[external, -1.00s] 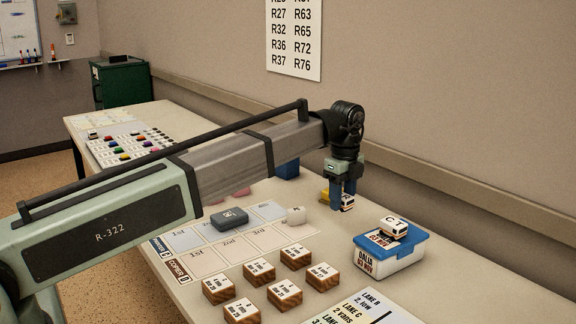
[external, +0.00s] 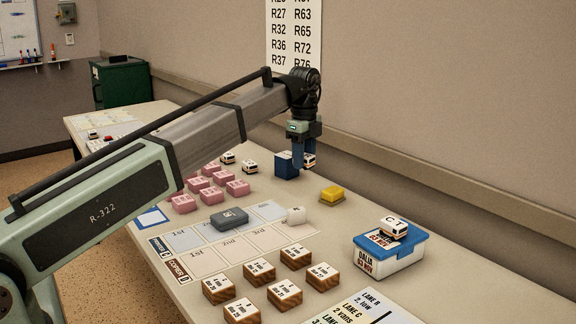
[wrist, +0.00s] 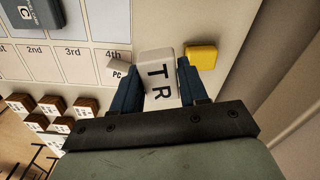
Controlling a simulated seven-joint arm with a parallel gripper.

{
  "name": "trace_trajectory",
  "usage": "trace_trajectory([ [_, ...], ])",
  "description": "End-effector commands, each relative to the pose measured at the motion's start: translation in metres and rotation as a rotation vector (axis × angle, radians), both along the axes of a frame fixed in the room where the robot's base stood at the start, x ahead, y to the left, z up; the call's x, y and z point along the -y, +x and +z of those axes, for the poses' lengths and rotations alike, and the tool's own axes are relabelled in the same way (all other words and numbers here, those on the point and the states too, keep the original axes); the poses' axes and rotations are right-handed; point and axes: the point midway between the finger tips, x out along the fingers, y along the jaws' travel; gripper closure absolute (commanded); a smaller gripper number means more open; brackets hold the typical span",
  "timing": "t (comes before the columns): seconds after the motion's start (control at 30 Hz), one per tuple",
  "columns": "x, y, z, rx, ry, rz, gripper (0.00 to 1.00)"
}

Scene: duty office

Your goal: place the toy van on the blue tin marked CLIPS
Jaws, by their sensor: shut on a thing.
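My gripper (external: 305,152) is shut on a white toy van (external: 309,161) and holds it above the table near the wall. In the wrist view the van (wrist: 158,82) sits between the two blue fingers, its roof lettered T R. A dark blue box-shaped tin (external: 286,166) stands just left of the gripper in the external view, partly overlapped by a finger. No CLIPS marking is readable on it from here. The van looks raised beside or over the tin's right edge; I cannot tell the exact gap. The tin does not show in the wrist view.
A blue-lidded box (external: 391,256) marked DALIA carries another van (external: 394,228). A yellow block (external: 332,194), a white block (external: 296,215), a grey case (external: 229,219), pink blocks (external: 210,170) and wooden blocks (external: 259,271) lie about. Two more vans (external: 249,167) stand left of the tin.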

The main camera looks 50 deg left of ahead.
Motion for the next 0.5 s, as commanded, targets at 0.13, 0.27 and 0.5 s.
trace_trajectory([
  [0.13,-0.066,0.014,0.014,0.01,0.003,0.074,0.86],
  [0.27,-0.117,0.025,0.027,0.014,0.005,0.124,0.86],
  [0.5,-0.182,0.057,0.051,0.012,0.006,0.092,0.86],
])
